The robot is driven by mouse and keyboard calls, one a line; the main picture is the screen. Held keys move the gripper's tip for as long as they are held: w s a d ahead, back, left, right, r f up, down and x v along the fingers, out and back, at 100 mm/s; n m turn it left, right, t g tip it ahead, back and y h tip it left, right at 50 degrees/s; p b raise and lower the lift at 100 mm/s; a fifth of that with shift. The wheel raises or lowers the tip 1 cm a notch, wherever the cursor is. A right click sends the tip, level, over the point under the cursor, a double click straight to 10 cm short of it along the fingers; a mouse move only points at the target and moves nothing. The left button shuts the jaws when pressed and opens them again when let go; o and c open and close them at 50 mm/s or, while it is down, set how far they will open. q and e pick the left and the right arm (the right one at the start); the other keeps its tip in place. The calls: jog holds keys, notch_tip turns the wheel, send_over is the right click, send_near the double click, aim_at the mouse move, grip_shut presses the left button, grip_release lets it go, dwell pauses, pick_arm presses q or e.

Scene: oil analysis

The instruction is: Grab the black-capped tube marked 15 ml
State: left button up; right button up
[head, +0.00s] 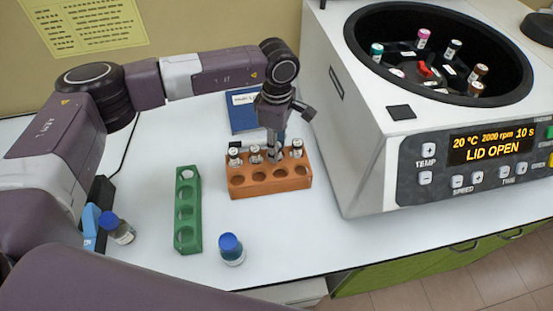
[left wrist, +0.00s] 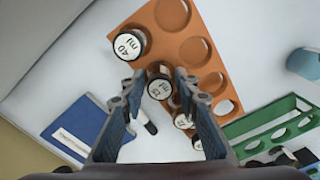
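The orange rack (head: 270,183) holds a back row of tubes with dark caps and white tops. My left gripper (head: 276,150) points down over this row, at the tube second from the right. In the left wrist view, the left gripper (left wrist: 158,80) is open. A black cap whose white top seems to read 15 ml (left wrist: 160,88) shows between its fingers, with gaps on both sides. The neighbouring tube (left wrist: 130,44) reads 40 ml, and it is the right end tube (head: 296,148) in the head view. The other labels (left wrist: 183,121) are hard to read. My right gripper is not in view.
A green rack (head: 187,211) stands left of the orange one, with blue-capped bottles (head: 231,249) nearby. A blue booklet (head: 243,112) lies behind. The open centrifuge (head: 345,140), holding several tubes, stands close on the right. The table front is mostly clear.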

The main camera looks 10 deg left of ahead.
pick_arm(q)
jog(key=c, duration=0.5)
jog(key=shift+c, duration=0.2)
jog(key=shift+r, duration=0.15)
